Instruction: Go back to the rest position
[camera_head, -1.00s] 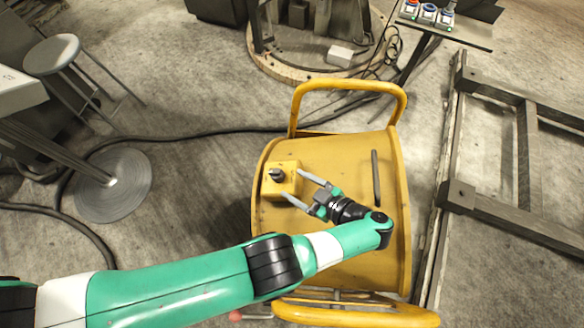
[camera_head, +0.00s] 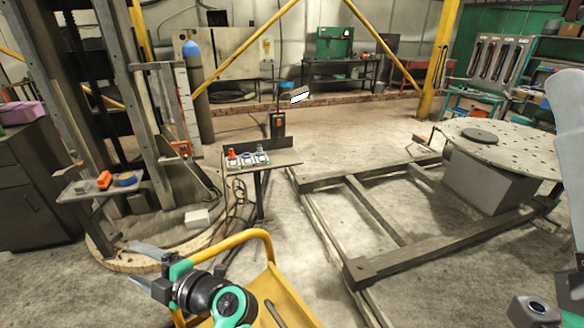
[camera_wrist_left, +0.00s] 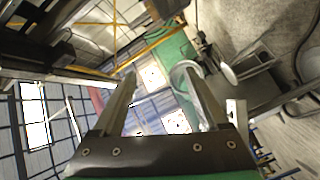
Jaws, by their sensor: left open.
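The wrist is pointed at the wider room, with no object close to the fingertips.
A steel floor frame (camera_head: 400,259) and a round perforated table (camera_head: 530,147) are at right.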

